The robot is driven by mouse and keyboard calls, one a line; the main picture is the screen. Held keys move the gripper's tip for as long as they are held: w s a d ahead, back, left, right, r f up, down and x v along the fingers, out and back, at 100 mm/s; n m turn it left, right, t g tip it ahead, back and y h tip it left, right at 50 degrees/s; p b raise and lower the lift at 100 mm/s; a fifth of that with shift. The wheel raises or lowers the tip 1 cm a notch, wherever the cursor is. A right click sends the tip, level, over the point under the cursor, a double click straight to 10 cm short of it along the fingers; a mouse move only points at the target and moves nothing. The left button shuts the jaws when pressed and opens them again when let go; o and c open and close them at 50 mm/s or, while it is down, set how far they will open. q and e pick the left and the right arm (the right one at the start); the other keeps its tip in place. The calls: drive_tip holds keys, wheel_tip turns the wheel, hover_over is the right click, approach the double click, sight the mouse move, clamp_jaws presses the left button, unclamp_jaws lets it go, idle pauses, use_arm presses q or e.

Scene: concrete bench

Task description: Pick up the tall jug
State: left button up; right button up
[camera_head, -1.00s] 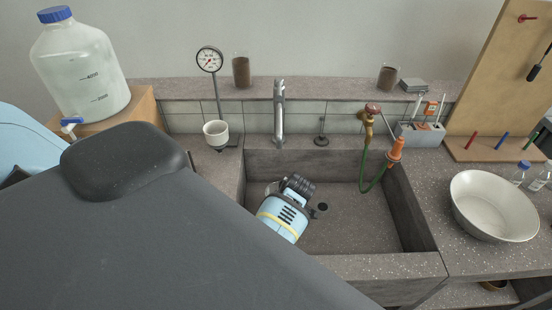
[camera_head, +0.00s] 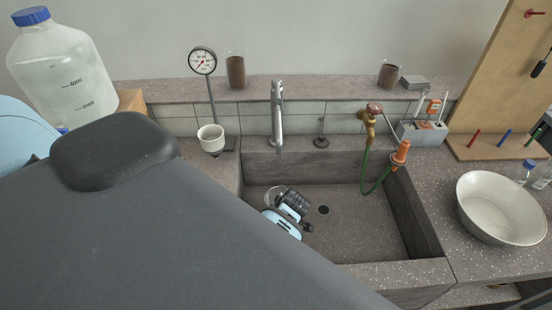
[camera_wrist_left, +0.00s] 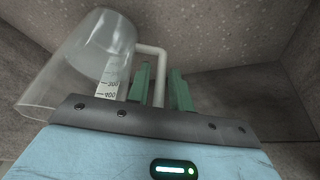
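The tall jug (camera_wrist_left: 100,60) is clear, with printed marks and a side handle (camera_wrist_left: 161,80). It is in the sink and fills the left of the left wrist view. In the head view only a faint clear rim of it (camera_head: 271,195) shows beside my left gripper (camera_head: 293,207); the rest is hidden. In the wrist view, the green fingers of my left gripper (camera_wrist_left: 161,78) stand on either side of the handle. Narrow gaps show between handle and fingers, so they look open around it. My right gripper is not in view.
The sink (camera_head: 345,225) has a tap (camera_head: 278,115) behind it and a green hose (camera_head: 371,175) on its right. A white bowl (camera_head: 500,208) stands on the right counter. A funnel and gauge stand (camera_head: 211,138) is at the back left. My own dark body covers the lower left.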

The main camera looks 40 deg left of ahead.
use_arm(q)
drive_tip(key=shift+d, duration=0.15)
drive_tip(key=shift+c, duration=0.2)
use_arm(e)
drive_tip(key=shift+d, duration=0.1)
use_arm(q)
clamp_jaws()
drive_tip(key=shift+r, duration=0.1)
